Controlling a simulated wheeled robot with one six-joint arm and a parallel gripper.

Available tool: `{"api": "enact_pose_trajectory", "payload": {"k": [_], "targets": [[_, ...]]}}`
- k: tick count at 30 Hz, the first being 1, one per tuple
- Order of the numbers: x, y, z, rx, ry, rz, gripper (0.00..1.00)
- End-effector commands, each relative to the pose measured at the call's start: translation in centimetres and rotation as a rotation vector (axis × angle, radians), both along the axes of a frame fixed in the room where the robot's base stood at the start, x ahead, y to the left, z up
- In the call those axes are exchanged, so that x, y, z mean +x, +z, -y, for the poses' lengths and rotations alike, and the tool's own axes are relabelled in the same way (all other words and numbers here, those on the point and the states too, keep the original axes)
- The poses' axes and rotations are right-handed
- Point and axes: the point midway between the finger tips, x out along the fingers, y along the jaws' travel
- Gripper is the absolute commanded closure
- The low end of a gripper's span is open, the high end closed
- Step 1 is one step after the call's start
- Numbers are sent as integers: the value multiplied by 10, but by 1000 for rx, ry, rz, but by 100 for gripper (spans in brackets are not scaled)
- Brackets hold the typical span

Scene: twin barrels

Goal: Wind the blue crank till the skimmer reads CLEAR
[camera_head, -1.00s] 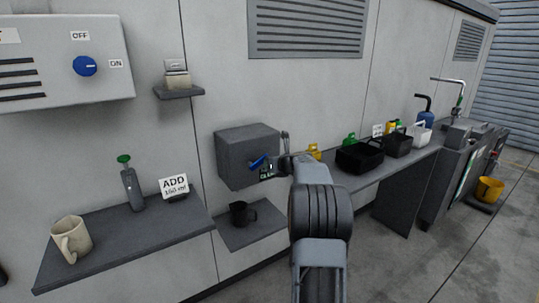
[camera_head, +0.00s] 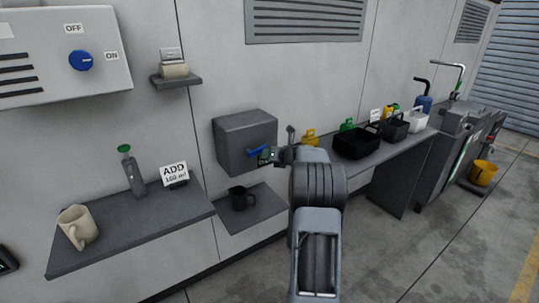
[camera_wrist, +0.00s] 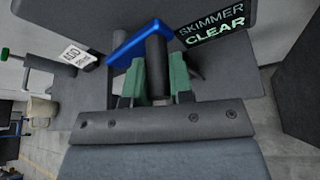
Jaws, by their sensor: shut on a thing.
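The blue crank (camera_wrist: 133,42) shows in the wrist view as an L-shaped arm with a dark cylindrical handle (camera_wrist: 156,66). My gripper (camera_wrist: 155,88) is shut on that handle, its green-padded fingers on either side. In the head view the blue crank (camera_head: 256,150) is on the front of the grey box (camera_head: 232,135), and my gripper (camera_head: 279,156) is against it, partly hidden by my wrist. The skimmer display (camera_wrist: 212,26) reads SKIMMER CLEAR in the wrist view. In the head view it is mostly hidden.
A black jug (camera_head: 240,198) stands on a small shelf under the box. A left shelf (camera_head: 115,232) holds a cream mug (camera_head: 77,228), a green-topped bottle (camera_head: 132,175) and an ADD sign (camera_head: 174,173). Right, a bench carries dark bins (camera_head: 357,145).

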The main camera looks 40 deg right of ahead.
Motion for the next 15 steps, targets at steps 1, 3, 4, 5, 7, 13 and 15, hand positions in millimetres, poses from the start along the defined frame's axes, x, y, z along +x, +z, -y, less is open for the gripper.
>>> {"api": "enact_pose_trajectory", "payload": {"k": [1,3,4,5,7,13,15], "targets": [[1,0,-1,0,3,1,100],[1,1,-1,0,3,1,100],[1,1,-1,0,3,1,100],[1,1,-1,0,3,1,76],[1,1,-1,0,2,2,69],[0,1,1,-1,-1,2,54],[0,1,1,-1,-1,2,54]]}}
